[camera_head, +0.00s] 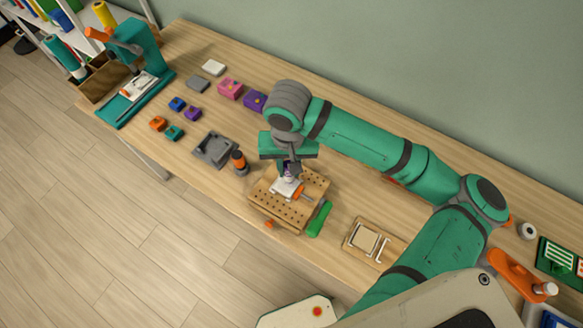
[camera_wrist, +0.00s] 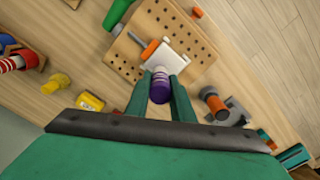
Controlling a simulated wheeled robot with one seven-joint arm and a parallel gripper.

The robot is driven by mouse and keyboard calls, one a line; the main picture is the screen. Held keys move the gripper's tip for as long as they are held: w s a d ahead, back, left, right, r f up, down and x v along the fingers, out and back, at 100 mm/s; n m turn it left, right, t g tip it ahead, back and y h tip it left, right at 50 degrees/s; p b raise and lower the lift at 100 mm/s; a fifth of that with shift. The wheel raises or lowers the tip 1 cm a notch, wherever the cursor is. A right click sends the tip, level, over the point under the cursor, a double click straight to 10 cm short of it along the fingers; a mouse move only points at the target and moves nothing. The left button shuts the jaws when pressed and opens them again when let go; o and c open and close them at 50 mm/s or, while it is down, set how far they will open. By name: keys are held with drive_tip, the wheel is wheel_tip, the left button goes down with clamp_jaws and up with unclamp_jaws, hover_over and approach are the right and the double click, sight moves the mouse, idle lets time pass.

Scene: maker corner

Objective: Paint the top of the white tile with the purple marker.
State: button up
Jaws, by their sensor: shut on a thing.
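The white tile (camera_head: 283,188) lies on a wooden board with rows of holes (camera_head: 270,207), near the board's middle. It also shows in the wrist view (camera_wrist: 178,54), beside an orange peg or clamp part (camera_wrist: 149,49). My gripper (camera_wrist: 159,93) is shut on the purple marker (camera_wrist: 160,86), whose purple and white body shows between the green fingers. In the head view my gripper (camera_head: 288,172) points down over the tile with the marker (camera_head: 288,178) below it. Whether the marker's tip touches the tile is hidden. I see no clear purple on the visible tile surface.
A green bar (camera_head: 319,218) lies right of the board. Several coloured blocks (camera_head: 229,88) lie farther back. A wooden tray (camera_head: 349,240) lies to the right.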

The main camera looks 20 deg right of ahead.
drive_tip(key=shift+w+a, duration=0.1)
drive_tip(key=shift+w+a, duration=0.35)
drive_tip(key=shift+w, duration=0.1)
drive_tip(key=shift+s+a, duration=0.1)
drive_tip(key=shift+s+a, duration=0.35)
drive_tip(key=shift+a, duration=0.1)
drive_tip(key=shift+a, duration=0.1)
drive_tip(key=shift+s+a, duration=0.4)
drive_tip(key=shift+s, duration=0.05)
